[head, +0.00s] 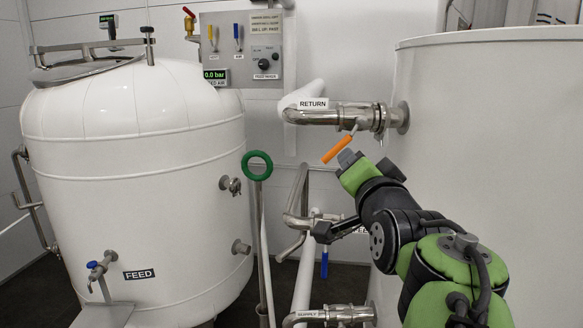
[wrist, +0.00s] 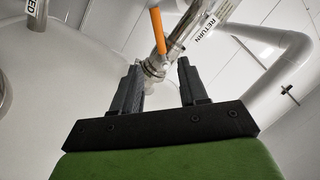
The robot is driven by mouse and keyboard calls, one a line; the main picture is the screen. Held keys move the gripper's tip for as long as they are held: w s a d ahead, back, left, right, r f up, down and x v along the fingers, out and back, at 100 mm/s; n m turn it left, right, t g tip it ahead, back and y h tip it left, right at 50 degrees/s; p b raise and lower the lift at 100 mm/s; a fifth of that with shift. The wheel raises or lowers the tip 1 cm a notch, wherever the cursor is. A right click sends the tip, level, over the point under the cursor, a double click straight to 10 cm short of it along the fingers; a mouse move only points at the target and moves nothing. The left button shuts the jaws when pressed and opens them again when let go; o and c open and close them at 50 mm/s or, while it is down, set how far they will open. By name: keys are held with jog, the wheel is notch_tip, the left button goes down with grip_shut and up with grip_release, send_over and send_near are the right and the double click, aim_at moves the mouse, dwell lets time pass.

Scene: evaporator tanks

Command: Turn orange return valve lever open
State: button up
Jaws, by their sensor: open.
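The orange return valve lever (head: 338,150) hangs tilted down to the left from the metal return valve (head: 352,116). In the head view my gripper (head: 347,157) is just right of and slightly below the lever's end. In the wrist view my gripper (wrist: 157,64) is open, its two dark fingers apart and empty. The lever (wrist: 158,32) shows beyond the fingertips, and the valve (wrist: 155,66) shows in the gap between them. The lever is not held. Whether a finger touches it cannot be told.
A white feed tank (head: 140,190) stands left and a larger white tank (head: 500,130) right. A green ring handle (head: 257,165) stands on a pole. A blue lever (head: 324,262) hangs lower down. The return pipe (head: 306,116) runs left from the valve.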

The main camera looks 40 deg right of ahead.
aim_at(343, 140)
jog(key=shift+w+d+f, duration=0.1)
jog(key=shift+f, duration=0.25)
jog(key=shift+c, duration=1.1)
jog(key=f+m+b, duration=0.1)
jog(key=f, duration=0.1)
jog(key=d+f+m+t+y+b, duration=0.1)
jog(key=f+m+b, duration=0.1)
jog(key=w+f+m+y+b, duration=0.1)
jog(key=f+b, duration=0.1)
jog(key=shift+w+d+f+m+t, duration=0.1)
jog(key=shift+d+f+m+t, duration=0.2)
jog(key=shift+m+t, duration=0.1)
jog(key=c, duration=0.5)
jog(key=f+m+b, duration=0.1)
jog(key=d+f+m+t+b, duration=0.1)
jog(key=m, duration=0.1)
jog(key=shift+f+y+b, duration=0.3)
jog(key=shift+y+b, duration=0.05)
jog(key=shift+y, duration=0.05)
grip_shut()
jog(key=w+d+r+m+t+p, duration=0.2)
jog(key=w+r+m+p, duration=0.3)
jog(key=w+p, duration=0.3)
jog(key=shift+d+m+t+y+p, duration=0.4)
jog(key=shift+d+m+p, duration=0.25)
jog(key=shift+p, duration=0.45)
jog(key=shift+a, duration=0.15)
